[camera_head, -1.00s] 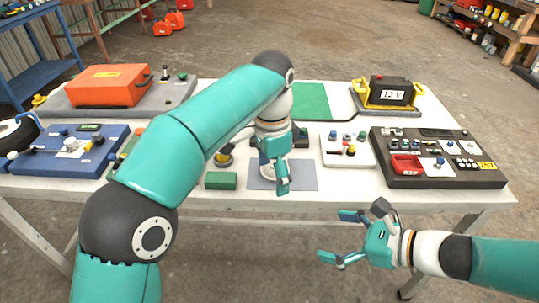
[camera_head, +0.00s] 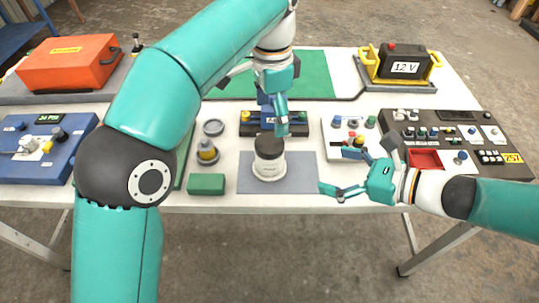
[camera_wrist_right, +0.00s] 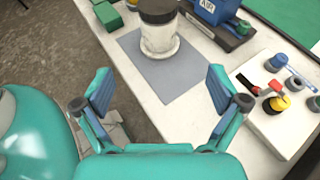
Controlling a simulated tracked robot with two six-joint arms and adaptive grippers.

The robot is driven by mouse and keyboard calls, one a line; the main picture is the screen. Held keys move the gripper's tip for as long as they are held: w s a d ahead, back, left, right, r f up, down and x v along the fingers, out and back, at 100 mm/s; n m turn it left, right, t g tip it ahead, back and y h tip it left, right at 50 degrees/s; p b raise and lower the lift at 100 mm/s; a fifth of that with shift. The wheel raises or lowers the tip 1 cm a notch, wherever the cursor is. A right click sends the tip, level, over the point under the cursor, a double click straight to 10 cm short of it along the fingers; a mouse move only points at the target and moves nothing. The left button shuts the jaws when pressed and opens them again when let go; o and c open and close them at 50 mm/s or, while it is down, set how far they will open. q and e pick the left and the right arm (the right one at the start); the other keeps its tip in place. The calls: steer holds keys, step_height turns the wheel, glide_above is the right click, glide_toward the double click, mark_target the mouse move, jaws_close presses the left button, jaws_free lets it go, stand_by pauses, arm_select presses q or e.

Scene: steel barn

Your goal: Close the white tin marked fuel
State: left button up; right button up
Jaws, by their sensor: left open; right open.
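A white tin (camera_head: 269,168) with a dark upper part stands upright on a grey mat (camera_head: 302,178) near the table's front edge. Its lettering is too small to read. I cannot tell whether the dark part is a seated lid. The right wrist view also shows the tin (camera_wrist_right: 160,40), ahead of my open, empty right gripper (camera_wrist_right: 160,80). In the head view, my right gripper (camera_head: 350,172) is at the mat's right, apart from the tin. My left gripper (camera_head: 281,118) is open above and behind the tin; whether a finger touches it is unclear.
A grey ring-shaped piece (camera_head: 213,127), a yellow-banded jar (camera_head: 207,152) and a green block (camera_head: 206,184) are left of the mat. A blue device (camera_head: 262,120) stands behind the tin. A white switch panel (camera_head: 340,128) and black console (camera_head: 440,135) are at right.

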mark_target(269, 155)
arm_select(q)
steer(key=shift+a, duration=0.2)
arm_select(e)
steer(key=x, duration=1.7)
steer(key=shift+a, duration=0.1)
steer(key=shift+c, duration=0.3)
jaws_close()
arm_select(q)
steer(key=shift+w+a+f+n, duration=0.35)
steer(key=shift+w+n, duration=0.2)
steer(key=shift+n, duration=0.35)
steer(key=n, duration=1.5)
steer(key=shift+s+d+r, duration=0.15)
steer(key=shift+s+d, duration=0.05)
steer(key=n, duration=0.5)
steer(key=shift+s+d+r+n, duration=0.15)
steer(key=shift+s+n, duration=0.2)
steer(key=shift+n, duration=0.05)
